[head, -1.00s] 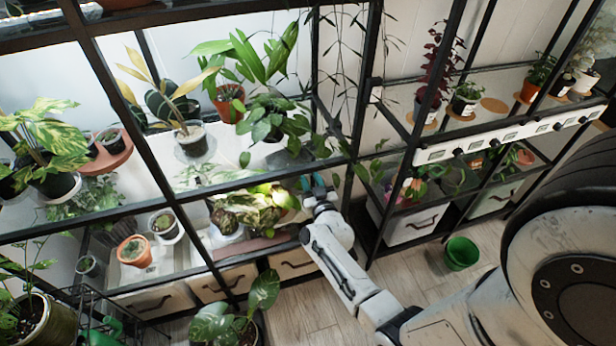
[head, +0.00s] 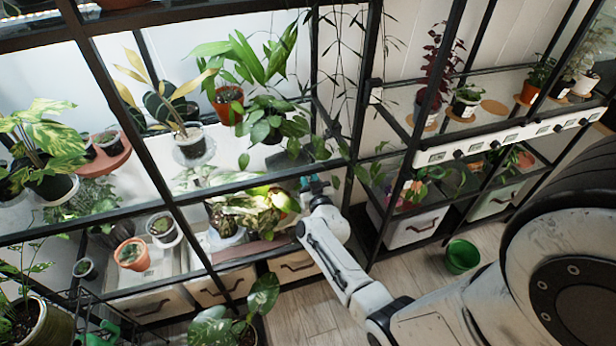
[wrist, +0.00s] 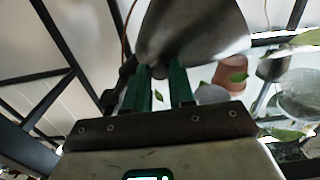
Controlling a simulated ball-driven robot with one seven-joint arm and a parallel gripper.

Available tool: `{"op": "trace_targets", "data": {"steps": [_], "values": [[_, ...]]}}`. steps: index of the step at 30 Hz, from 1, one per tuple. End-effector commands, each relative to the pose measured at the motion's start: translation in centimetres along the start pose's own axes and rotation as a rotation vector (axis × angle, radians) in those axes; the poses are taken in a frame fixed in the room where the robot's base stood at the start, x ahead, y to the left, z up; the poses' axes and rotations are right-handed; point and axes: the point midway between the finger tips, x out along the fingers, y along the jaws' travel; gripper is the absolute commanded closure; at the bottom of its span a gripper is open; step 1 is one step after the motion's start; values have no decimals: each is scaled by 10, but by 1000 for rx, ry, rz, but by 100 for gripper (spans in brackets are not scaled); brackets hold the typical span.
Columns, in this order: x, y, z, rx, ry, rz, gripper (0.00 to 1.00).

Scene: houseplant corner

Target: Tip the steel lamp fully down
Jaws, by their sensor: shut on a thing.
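The steel lamp's grey metal shade (wrist: 192,30) fills the top middle of the wrist view, its lower rim close above my fingertips. My gripper (wrist: 161,72) has two green fingers reaching up to the shade's rim, shut on the lamp. A small gap shows between the fingers, and the exact contact is hard to see. In the head view my gripper (head: 312,185) is inside the lower shelf bay, right of the brightly lit plants. The lamp is not clearly made out there, being small and partly behind the shelf frame and leaves.
Lit leafy plants (head: 250,208) stand left of my gripper. A terracotta pot (wrist: 232,70) shows right of the fingers in the wrist view. Black shelf posts (head: 362,100) surround the bay. A green pot (head: 462,256) stands on the open floor.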

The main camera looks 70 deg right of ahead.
Motion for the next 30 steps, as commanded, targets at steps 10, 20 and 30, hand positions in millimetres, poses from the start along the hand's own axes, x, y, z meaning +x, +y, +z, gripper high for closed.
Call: {"op": "trace_targets", "data": {"steps": [10,20,30], "values": [[0,0,0,-1,0,0,100],[0,5,9,-94,-1,1,100],[-1,19,25,-348,-1,0,100]]}}
